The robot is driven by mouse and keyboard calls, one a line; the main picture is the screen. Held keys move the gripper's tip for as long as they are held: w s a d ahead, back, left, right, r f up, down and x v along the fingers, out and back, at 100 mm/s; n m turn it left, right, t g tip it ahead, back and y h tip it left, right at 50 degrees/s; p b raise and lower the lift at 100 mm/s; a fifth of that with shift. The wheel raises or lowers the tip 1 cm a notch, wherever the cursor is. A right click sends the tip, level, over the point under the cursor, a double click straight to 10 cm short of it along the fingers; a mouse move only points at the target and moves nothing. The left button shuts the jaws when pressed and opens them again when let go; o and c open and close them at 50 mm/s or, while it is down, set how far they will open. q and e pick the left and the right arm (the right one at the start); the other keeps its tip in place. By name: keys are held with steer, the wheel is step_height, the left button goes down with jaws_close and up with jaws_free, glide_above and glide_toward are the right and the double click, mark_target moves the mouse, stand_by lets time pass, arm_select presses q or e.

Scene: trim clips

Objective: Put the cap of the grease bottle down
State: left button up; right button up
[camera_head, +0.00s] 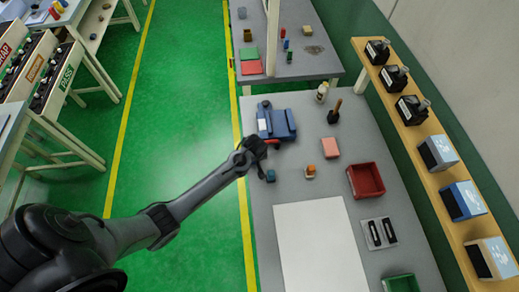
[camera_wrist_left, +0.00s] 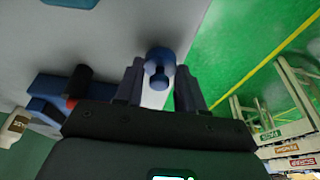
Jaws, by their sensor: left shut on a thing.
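My left gripper (camera_wrist_left: 160,88) is shut on a small blue round-headed piece, which looks like the cap (camera_wrist_left: 160,57), seen between its two fingers in the left wrist view. In the head view the left gripper (camera_head: 262,168) is over the left edge of the grey table, just in front of the blue device; the cap cannot be made out there. A pale bottle (camera_head: 321,93), perhaps the grease bottle, stands at the back of the table. It also shows at the left of the left wrist view (camera_wrist_left: 16,128). My right gripper is not in view.
The blue device (camera_head: 276,124) lies behind the gripper. A small teal block (camera_head: 270,177) is close by. An orange block (camera_head: 310,170), pink block (camera_head: 330,147), red bin (camera_head: 366,181) and green bin (camera_head: 401,284) stand farther right. A white sheet (camera_head: 318,247) lies bare in front.

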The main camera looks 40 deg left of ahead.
arm_select(q)
steer(key=w, duration=0.4)
steer(key=shift+w+a, duration=0.2)
steer(key=shift+a, duration=0.1)
steer(key=shift+f, duration=0.1)
steer(key=shift+s+f, duration=0.1)
steer(key=shift+f, duration=0.1)
steer(key=shift+f, duration=0.1)
steer(key=o, duration=1)
